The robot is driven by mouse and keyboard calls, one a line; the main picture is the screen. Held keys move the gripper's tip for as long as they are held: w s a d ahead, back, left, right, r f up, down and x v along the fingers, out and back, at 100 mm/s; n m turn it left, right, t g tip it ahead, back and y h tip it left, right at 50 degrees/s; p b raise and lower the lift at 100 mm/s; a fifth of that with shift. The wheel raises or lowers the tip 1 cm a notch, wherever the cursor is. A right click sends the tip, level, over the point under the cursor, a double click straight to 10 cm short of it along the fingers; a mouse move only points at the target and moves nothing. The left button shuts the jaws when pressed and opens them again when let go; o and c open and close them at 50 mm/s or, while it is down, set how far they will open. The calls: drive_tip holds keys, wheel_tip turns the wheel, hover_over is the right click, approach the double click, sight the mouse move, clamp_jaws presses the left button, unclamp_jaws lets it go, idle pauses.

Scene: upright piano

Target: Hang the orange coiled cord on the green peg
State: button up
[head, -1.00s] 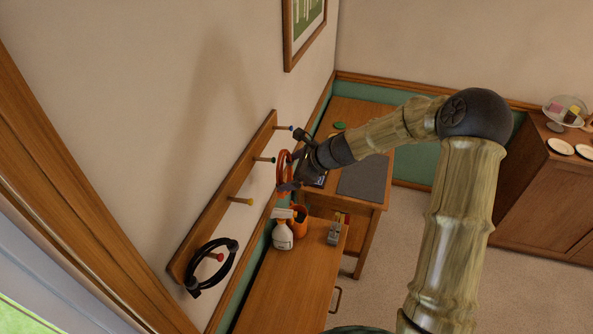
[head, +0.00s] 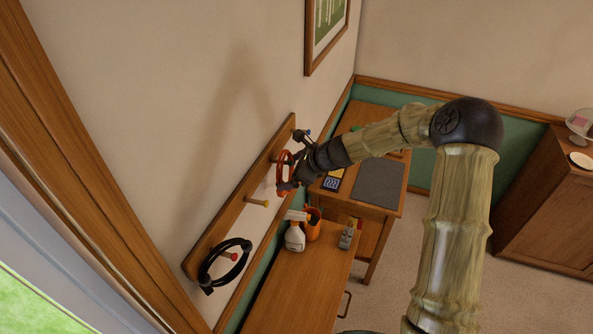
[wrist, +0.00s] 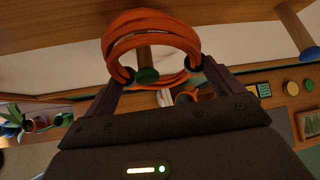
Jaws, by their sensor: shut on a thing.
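The orange coiled cord (head: 282,166) is a round coil of several turns, held up at the wall rail. My gripper (head: 297,168) is shut on it; in the wrist view the two fingers (wrist: 160,70) hold the coil (wrist: 152,20) at its sides. The green peg (wrist: 147,75) shows within the coil's ring, its tip in the opening and upper strands crossing over its wooden shaft. The peg appears to pass through the ring; whether the cord touches it I cannot tell. In the head view the cord and gripper hide the green peg.
The wooden rail (head: 213,232) also carries a blue peg (head: 307,133), a yellow peg (head: 258,203) and a red peg (head: 230,256) with a black coil (head: 207,275) on it. A spray bottle (head: 295,237) and orange cup (head: 313,225) stand below.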

drive_tip(key=shift+b+x, duration=0.3)
drive_tip(key=shift+x, duration=0.5)
drive_tip(key=shift+a, duration=0.1)
drive_tip(key=shift+s+r, duration=0.1)
